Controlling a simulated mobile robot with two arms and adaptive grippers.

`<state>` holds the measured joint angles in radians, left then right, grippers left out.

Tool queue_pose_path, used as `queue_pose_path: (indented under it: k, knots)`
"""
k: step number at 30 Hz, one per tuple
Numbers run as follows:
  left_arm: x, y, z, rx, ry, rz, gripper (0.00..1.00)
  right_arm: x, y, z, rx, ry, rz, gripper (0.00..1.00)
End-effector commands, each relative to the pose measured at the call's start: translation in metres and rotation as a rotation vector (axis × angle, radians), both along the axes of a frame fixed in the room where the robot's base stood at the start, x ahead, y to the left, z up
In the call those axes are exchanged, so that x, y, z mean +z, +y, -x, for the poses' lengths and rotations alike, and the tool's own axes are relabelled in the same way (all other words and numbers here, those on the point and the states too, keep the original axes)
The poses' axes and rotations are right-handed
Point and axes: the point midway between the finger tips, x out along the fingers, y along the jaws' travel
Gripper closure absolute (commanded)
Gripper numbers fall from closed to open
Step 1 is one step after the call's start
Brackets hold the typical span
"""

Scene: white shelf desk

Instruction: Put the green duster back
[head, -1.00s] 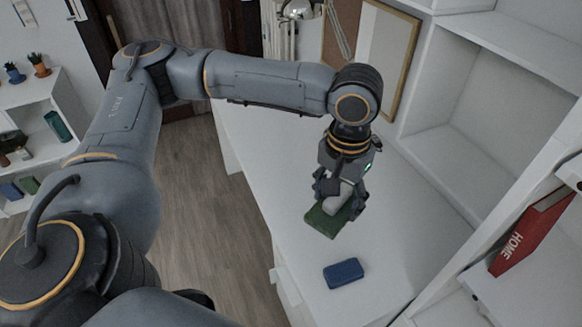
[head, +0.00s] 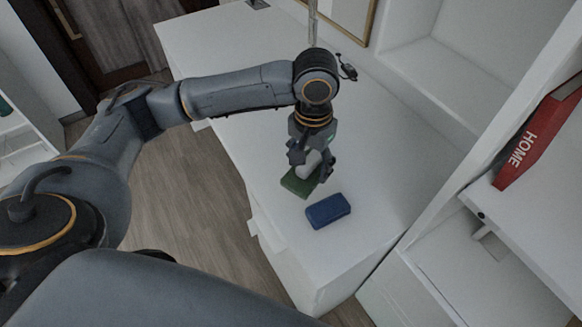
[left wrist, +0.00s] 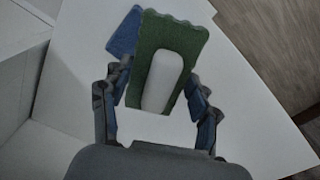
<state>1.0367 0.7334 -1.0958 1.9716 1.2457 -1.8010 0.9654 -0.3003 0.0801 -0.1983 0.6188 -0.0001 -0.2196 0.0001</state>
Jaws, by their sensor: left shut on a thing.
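The green duster (head: 298,183) has a green pad and a pale handle. My left gripper (head: 311,168) is shut on it from above, near the front part of the white desk (head: 215,60). In the left wrist view, the duster (left wrist: 150,40) and its white handle (left wrist: 162,82) lie between the fingers of the gripper (left wrist: 157,105). I cannot tell whether the pad touches the desk. A blue duster (head: 328,211) lies on the desk just in front of the green one. Part of it shows behind the green pad in the left wrist view (left wrist: 124,36). My right gripper is not in view.
White shelves (head: 455,70) stand along the right of the desk. A red binder marked HOME (head: 535,140) stands on a right-hand shelf. The desk top behind the gripper is mostly clear. Wooden floor (head: 190,190) lies left of the desk.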

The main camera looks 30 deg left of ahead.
Motion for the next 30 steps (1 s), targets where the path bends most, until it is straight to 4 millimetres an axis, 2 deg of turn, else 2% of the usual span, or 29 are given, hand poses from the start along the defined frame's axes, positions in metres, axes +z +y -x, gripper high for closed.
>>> queue_pose_path:
  k: [5, 13, 18, 26, 30]
  knots:
    - [-0.014, 0.021, -0.020, 0.010, 0.001, -0.004, 0.71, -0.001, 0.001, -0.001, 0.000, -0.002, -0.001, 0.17]
    - [-0.044, 0.067, -0.068, 0.009, 0.002, -0.003, 0.71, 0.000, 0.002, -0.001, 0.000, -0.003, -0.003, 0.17]
    - [-0.078, 0.082, -0.086, 0.004, 0.003, -0.001, 0.71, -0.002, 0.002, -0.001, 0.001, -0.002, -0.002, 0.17]
    - [-0.098, 0.094, -0.098, 0.002, 0.001, -0.001, 0.71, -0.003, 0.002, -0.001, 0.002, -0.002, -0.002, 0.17]
    - [-0.117, 0.096, -0.100, 0.002, 0.003, -0.002, 0.71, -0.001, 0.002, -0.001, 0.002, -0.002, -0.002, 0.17]
